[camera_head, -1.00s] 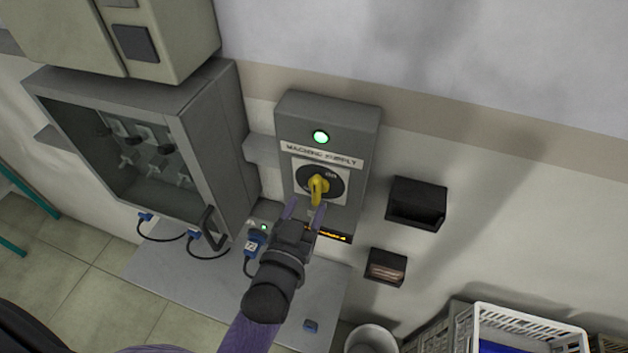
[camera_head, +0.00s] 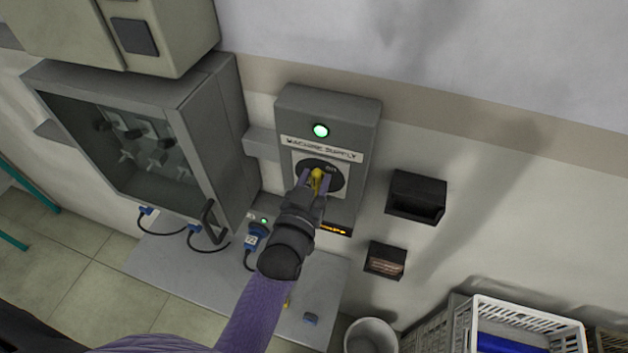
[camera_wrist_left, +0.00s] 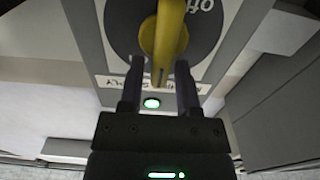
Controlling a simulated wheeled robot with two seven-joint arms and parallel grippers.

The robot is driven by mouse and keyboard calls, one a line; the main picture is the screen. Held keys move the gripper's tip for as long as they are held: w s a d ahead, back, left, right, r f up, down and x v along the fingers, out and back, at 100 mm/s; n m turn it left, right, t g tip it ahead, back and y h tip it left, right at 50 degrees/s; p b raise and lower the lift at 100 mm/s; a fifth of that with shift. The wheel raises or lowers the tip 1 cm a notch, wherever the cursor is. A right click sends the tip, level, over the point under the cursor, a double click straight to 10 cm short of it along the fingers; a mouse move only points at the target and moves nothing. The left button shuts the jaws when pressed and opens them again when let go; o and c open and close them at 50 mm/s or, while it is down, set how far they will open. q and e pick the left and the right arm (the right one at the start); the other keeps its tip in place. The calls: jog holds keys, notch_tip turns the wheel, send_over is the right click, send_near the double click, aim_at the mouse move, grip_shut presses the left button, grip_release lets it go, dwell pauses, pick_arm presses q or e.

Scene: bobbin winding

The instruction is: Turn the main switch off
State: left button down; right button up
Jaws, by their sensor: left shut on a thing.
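The main switch is a yellow rotary handle (camera_head: 316,181) on a black disc, on the grey box labelled "MACHINE SUPPLY" (camera_head: 327,110). A green lamp (camera_head: 320,131) glows above it. My left gripper (camera_head: 316,180) is at the handle, its fingers on either side of it and shut on it, partly hiding it in the head view. In the left wrist view the yellow handle (camera_wrist_left: 164,40) runs down between the two fingers (camera_wrist_left: 159,88), with "Off" printed beside it on the disc. My right gripper is not in view.
A glass-fronted grey cabinet (camera_head: 190,100) with a protruding handle stands left of the switch box. Two black holders (camera_head: 416,197) are on the wall to the right. A grey shelf (camera_head: 190,258), a bin (camera_head: 370,337) and a white crate (camera_head: 520,312) are below.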

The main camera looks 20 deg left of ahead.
pick_arm(q)
jog(key=shift+s+f+n, duration=0.1)
jog(key=shift+f+n, duration=0.2)
jog(key=shift+n, duration=0.1)
jog(key=n, duration=0.5)
jog(key=a+f+n+b, duration=0.1)
jog(key=n, duration=0.5)
jog(key=a+f+n, duration=0.1)
jog(key=n, duration=0.5)
jog(key=shift+a+f+b, duration=0.1)
jog(key=shift+f+b, duration=0.05)
jog(key=shift+b, duration=0.15)
